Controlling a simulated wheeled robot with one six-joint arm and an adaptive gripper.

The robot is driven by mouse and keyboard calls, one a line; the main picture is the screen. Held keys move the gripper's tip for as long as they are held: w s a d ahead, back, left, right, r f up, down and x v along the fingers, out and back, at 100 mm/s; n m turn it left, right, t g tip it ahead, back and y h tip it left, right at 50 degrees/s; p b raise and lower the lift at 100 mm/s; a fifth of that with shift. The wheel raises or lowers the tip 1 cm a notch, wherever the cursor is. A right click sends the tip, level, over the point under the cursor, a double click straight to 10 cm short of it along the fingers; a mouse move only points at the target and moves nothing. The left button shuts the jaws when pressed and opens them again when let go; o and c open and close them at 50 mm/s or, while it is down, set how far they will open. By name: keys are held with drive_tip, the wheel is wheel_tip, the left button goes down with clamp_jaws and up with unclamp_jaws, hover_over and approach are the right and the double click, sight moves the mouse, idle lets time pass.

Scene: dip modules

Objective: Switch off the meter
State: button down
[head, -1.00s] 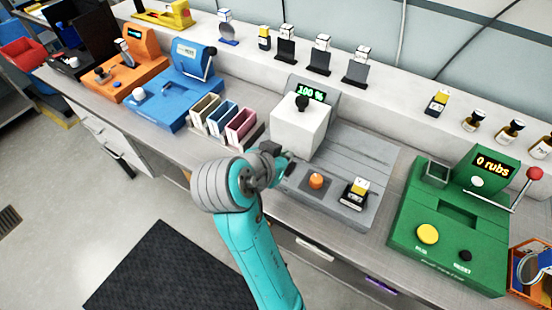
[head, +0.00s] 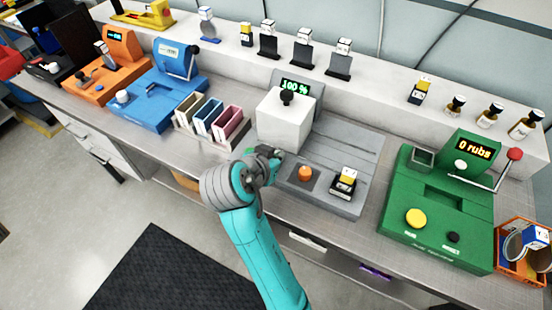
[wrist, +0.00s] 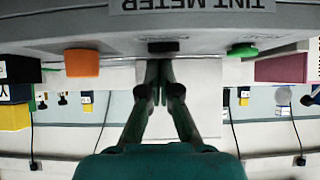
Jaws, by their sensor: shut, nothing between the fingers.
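The grey meter (head: 345,145) stands on the bench with a "100 %" display (head: 294,86), a white box (head: 285,120) and an orange knob (head: 305,173). In the wrist view, which is upside down, its "TINT METER" label (wrist: 190,5) shows. A black button (wrist: 163,46) sits between the orange knob (wrist: 82,62) and a green button (wrist: 242,50). My gripper (head: 277,154) is shut and empty at the meter's near left side. In the wrist view the closed fingertips (wrist: 158,66) point toward the black button; contact cannot be told. The gripper hides part of the meter in the head view.
A green machine (head: 440,205) stands to the right. Coloured bins (head: 213,120) and a blue machine (head: 160,95) are to the left. The floor in front is open.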

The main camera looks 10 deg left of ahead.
drive_tip(key=shift+s, duration=0.25)
drive_tip(key=shift+w+f, duration=0.1)
drive_tip(key=shift+w, duration=0.1)
drive_tip(key=shift+w, duration=0.15)
drive_tip(key=shift+w+d+r, duration=0.25)
drive_tip(key=shift+w, duration=0.3)
